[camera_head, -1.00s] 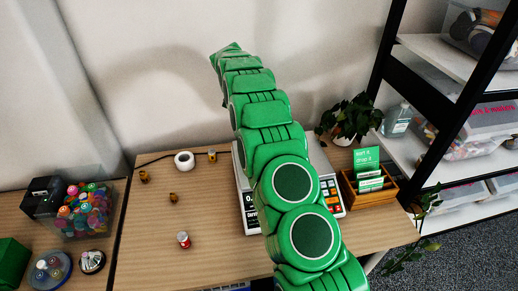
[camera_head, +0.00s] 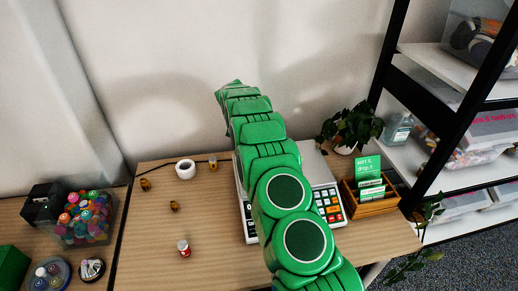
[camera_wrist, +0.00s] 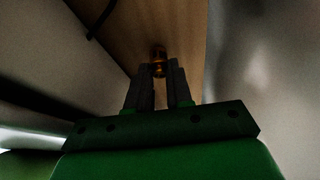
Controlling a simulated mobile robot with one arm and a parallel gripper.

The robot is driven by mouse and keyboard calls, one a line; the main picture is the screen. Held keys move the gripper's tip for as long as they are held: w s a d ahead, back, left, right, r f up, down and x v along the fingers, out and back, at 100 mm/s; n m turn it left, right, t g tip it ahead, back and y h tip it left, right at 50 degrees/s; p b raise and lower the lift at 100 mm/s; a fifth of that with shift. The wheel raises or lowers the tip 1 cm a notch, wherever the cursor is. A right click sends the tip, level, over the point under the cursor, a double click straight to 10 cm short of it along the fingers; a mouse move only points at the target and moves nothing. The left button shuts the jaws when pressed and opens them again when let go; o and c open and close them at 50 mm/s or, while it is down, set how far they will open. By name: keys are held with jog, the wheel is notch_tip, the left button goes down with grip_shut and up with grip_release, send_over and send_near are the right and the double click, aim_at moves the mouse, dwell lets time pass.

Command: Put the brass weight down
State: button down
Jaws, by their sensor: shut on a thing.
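The brass weight (camera_wrist: 158,56) shows in the wrist view as a small gold-brown piece at the fingertips. My gripper (camera_wrist: 160,72) is shut on it, with one dark finger on each side. The wooden table top (camera_wrist: 185,25) lies beyond; I cannot tell whether the weight touches it. In the head view my green arm hides the gripper and the held weight. Two small brass-coloured pieces (camera_head: 145,184) (camera_head: 174,206) stand on the left part of the table. The weighing scale (camera_head: 328,205) is partly hidden behind my arm.
A white roll (camera_head: 185,169), a small pale-topped item (camera_head: 213,161) and a red-and-white bottle (camera_head: 184,248) stand left of my arm. A wooden card holder (camera_head: 372,203) and a plant (camera_head: 350,124) are right. A black shelf (camera_head: 432,98) rises beyond. The table's front left is mostly clear.

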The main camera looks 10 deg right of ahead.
jog(key=shift+f, duration=0.25)
jog(key=shift+f, duration=0.15)
jog(key=c, duration=1)
grip_release()
